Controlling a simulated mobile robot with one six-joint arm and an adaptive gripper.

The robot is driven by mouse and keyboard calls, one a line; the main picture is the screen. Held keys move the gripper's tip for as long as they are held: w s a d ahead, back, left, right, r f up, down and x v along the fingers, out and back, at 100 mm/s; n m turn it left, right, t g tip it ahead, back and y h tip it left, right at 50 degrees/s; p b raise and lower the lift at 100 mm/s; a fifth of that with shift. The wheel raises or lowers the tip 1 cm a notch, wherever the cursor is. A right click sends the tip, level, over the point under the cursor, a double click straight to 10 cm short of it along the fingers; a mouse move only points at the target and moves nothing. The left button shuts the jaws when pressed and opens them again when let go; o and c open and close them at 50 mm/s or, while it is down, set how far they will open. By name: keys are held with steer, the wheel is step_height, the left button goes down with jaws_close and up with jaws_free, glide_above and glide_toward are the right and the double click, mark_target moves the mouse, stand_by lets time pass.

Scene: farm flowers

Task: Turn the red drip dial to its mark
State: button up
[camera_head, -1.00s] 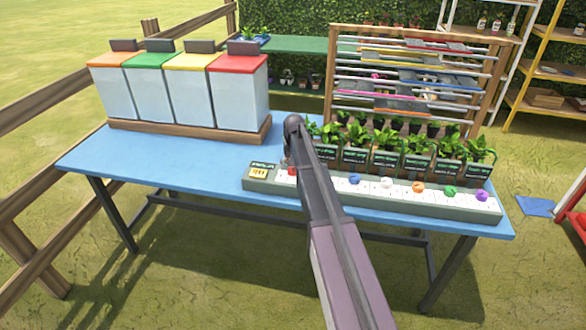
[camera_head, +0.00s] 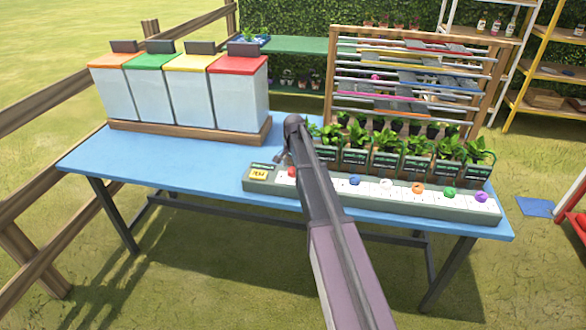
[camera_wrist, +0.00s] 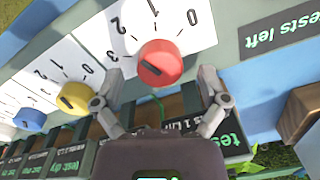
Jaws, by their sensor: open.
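The red dial (camera_wrist: 160,63) sits on a white scale card (camera_wrist: 105,35) with numbers from 0 to 3 in the wrist view. A dark pointer line shows on its face. In the head view the red dial (camera_head: 292,172) is at the left end of the grey dial strip (camera_head: 330,196), partly beside my arm. My gripper (camera_wrist: 155,85) is open, with one finger on each side of the red dial's lower part. Whether the fingers touch it cannot be told. In the head view my gripper (camera_head: 283,158) is small and mostly hidden by my arm.
A yellow dial (camera_wrist: 75,95) and a blue dial (camera_wrist: 30,118) stand beside the red one. Potted plants (camera_head: 387,155) line the strip's back. Lidded bins (camera_head: 185,90) stand on the blue table (camera_head: 170,160) at the left.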

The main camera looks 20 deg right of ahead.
mark_target(294, 169)
steer(key=shift+r+p, duration=6.3)
steer(key=shift+r, duration=0.4)
steer(key=s+a+f+n+b, duration=0.2)
steer(key=s+a+n, duration=0.1)
steer(key=s, duration=0.6)
steer(key=s+a+f+n+b, duration=0.2)
steer(key=s+a+n, duration=0.1)
steer(key=s, duration=0.6)
steer(key=s+a+f+n+b, duration=0.2)
steer(key=s+a, duration=0.3)
steer(key=s, duration=0.4)
steer(key=shift+a+f+n+b, duration=0.3)
steer(key=shift+a+n, duration=0.05)
steer(key=shift+n, duration=0.35)
steer(key=s, duration=0.2)
steer(key=s+a+n, duration=0.1)
steer(key=shift+s, duration=0.4)
